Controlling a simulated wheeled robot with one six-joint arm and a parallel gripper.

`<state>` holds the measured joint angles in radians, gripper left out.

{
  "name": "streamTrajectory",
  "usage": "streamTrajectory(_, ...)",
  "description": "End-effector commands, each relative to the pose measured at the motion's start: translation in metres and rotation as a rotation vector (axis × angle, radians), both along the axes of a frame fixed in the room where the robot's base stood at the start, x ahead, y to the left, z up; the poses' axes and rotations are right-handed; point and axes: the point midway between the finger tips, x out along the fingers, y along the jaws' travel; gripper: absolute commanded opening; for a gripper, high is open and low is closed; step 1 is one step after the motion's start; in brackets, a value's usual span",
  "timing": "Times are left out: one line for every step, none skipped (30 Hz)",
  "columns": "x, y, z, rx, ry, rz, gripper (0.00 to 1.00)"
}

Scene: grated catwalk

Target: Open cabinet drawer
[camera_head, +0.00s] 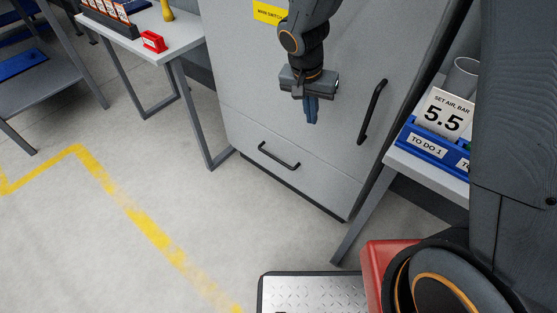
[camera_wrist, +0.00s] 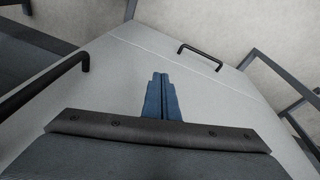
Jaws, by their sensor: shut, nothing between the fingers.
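A tall light grey cabinet (camera_head: 243,62) stands ahead. Its bottom drawer (camera_head: 315,180) is flush with the front and has a black horizontal bar handle (camera_head: 279,156). This handle also shows in the wrist view (camera_wrist: 200,56), near the top. A longer black door handle (camera_head: 373,112) is at the right of the door above, and it shows at the left of the wrist view (camera_wrist: 45,84). My gripper (camera_head: 311,120), with blue fingers together and empty, points down in front of the door. In the head view it appears above and right of the drawer handle, apart from both handles.
A table (camera_head: 187,47) with a red item (camera_head: 153,41) stands left of the cabinet. A table at right holds a blue tray (camera_head: 409,137) and a "5.5" sign (camera_head: 444,113). The concrete floor before the drawer looks clear, with a yellow line (camera_head: 150,230) at left.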

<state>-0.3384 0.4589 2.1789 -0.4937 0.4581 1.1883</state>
Motion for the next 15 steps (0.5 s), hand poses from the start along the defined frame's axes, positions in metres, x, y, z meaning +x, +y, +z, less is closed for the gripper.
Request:
streamTrajectory(0.012,0.010,-0.030,-0.004,-0.009,-0.012,0.00)
streamTrajectory(0.018,0.015,-0.041,-0.006,-0.016,-0.025,0.00)
streamTrajectory(0.025,0.022,-0.055,-0.008,-0.027,-0.042,0.00)
streamTrajectory(0.031,0.028,-0.066,-0.009,-0.035,-0.053,0.00)
streamTrajectory(0.036,0.034,-0.078,-0.009,-0.043,-0.066,0.00)
streamTrajectory(0.043,0.041,-0.092,-0.011,-0.055,-0.082,0.00)
streamTrajectory(0.048,0.047,-0.104,-0.011,-0.063,-0.095,0.00)
streamTrajectory(0.053,0.053,-0.115,-0.011,-0.073,-0.106,0.00)
streamTrajectory(0.059,0.060,-0.130,-0.011,-0.083,-0.121,0.00)
streamTrajectory(0.064,0.066,-0.139,-0.009,-0.093,-0.132,0.00)
streamTrajectory(0.068,0.071,-0.150,-0.009,-0.101,-0.144,0.00)
streamTrajectory(0.073,0.078,-0.162,-0.007,-0.112,-0.158,0.00)
streamTrajectory(0.077,0.083,-0.170,-0.006,-0.120,-0.167,0.00)
streamTrajectory(0.080,0.087,-0.178,-0.006,-0.126,-0.176,0.00)
streamTrajectory(0.084,0.093,-0.187,-0.002,-0.135,-0.188,0.00)
